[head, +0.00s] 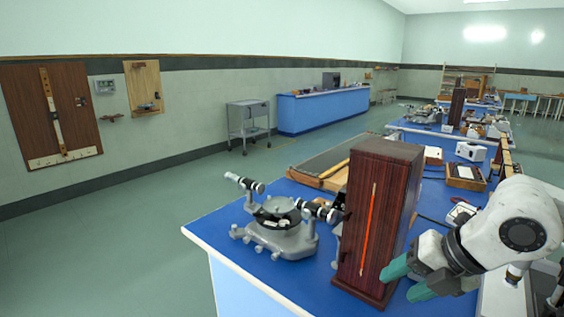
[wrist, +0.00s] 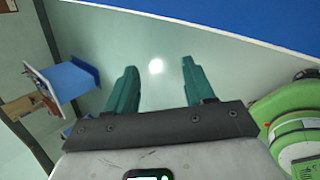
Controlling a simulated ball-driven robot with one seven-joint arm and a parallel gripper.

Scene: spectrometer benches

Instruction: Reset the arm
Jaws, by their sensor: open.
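My gripper (head: 408,280) is at the lower right of the head view, at the end of my white arm, in front of and to the right of a tall dark wooden cabinet. Its two teal fingers are apart with nothing between them. In the wrist view my gripper (wrist: 158,88) also shows open and empty, with pale floor beyond the fingers. Part of the arm runs out of the head view at the right edge.
The wooden cabinet (head: 372,217) with a glowing orange slit stands on the blue bench (head: 246,236), close to my gripper. A grey spectrometer (head: 277,225) stands left of it. More benches run behind. The floor (head: 130,240) at left is clear.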

